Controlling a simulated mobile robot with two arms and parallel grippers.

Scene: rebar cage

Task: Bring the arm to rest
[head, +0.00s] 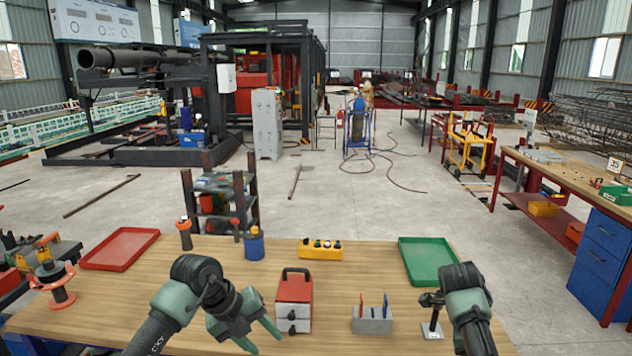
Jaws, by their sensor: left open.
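My left arm comes in from the lower left and bends over the wooden table (180,335). My left gripper (262,335), with pale green fingers, is open and empty near the table's front edge. It is just left of a red and white box with a handle (294,302), apart from it as far as I can tell. My right arm (466,300) shows at the lower right, dark and green, above the table. I cannot make out its gripper.
A red tray (98,263) lies back left and a green tray (401,244) back right. A blue canister (254,246), a yellow button block (312,253), a grey holder (372,324) and a dark post on a white plate (433,327) stand on the table.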

